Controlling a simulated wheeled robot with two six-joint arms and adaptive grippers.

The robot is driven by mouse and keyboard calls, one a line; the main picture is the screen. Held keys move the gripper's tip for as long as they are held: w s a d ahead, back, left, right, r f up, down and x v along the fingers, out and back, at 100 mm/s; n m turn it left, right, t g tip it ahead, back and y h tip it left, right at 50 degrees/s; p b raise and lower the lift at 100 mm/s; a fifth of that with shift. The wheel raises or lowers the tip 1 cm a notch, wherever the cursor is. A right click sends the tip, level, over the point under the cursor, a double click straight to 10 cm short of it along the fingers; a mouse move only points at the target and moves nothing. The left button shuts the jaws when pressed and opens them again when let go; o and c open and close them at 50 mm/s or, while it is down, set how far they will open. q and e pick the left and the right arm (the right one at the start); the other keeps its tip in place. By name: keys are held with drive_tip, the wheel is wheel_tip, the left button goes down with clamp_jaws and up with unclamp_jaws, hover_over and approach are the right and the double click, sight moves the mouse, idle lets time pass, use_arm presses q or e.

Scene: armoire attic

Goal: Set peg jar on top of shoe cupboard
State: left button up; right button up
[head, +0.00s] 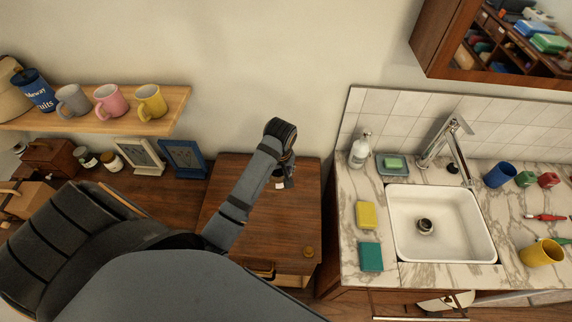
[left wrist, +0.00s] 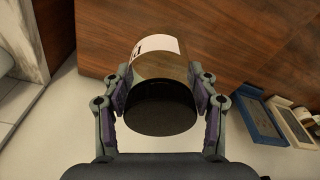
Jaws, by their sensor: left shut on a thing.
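The peg jar (left wrist: 163,108) has a dark round lid, a clear brownish body and a white label. My left gripper (left wrist: 163,88) is shut around it, one finger on each side. In the head view the left gripper (head: 284,172) is over the back part of a brown wooden cupboard top (head: 262,222), which I take as the shoe cupboard. The jar is mostly hidden there by the gripper. The wooden top also shows behind the jar in the left wrist view (left wrist: 225,35). I cannot tell whether the jar touches it. My right gripper is not in view.
A small round brass-coloured thing (head: 308,252) is at the cupboard's front right corner. Left are a white frame (head: 139,157), a blue frame (head: 184,159) and a mug shelf (head: 95,120). Right is a marble counter with a sink (head: 440,220). The cupboard top around the gripper is clear.

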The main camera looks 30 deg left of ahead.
use_arm(q)
drive_tip(key=shift+w+d+f+p, duration=0.1)
drive_tip(key=shift+w+f+p, duration=0.05)
drive_tip(key=shift+w+f, duration=1.3)
drive_tip(key=shift+w+d+f+p, duration=0.15)
drive_tip(key=shift+w+f, duration=0.85)
drive_tip(key=shift+f, duration=0.9)
drive_tip(key=shift+w+f+p, duration=0.15)
drive_tip(key=shift+w+f, duration=1.05)
drive_tip(key=shift+f, duration=0.5)
drive_tip(key=shift+f, duration=0.1)
drive_tip(key=o, duration=1.3)
drive_tip(key=r, duration=0.4)
drive_tip(key=d+r, duration=0.1)
drive_tip(key=r, duration=0.3)
drive_tip(key=s+r+b, duration=0.1)
drive_tip(key=r, duration=0.3)
drive_tip(key=shift+s+d+r, duration=0.1)
drive_tip(key=shift+d, duration=0.1)
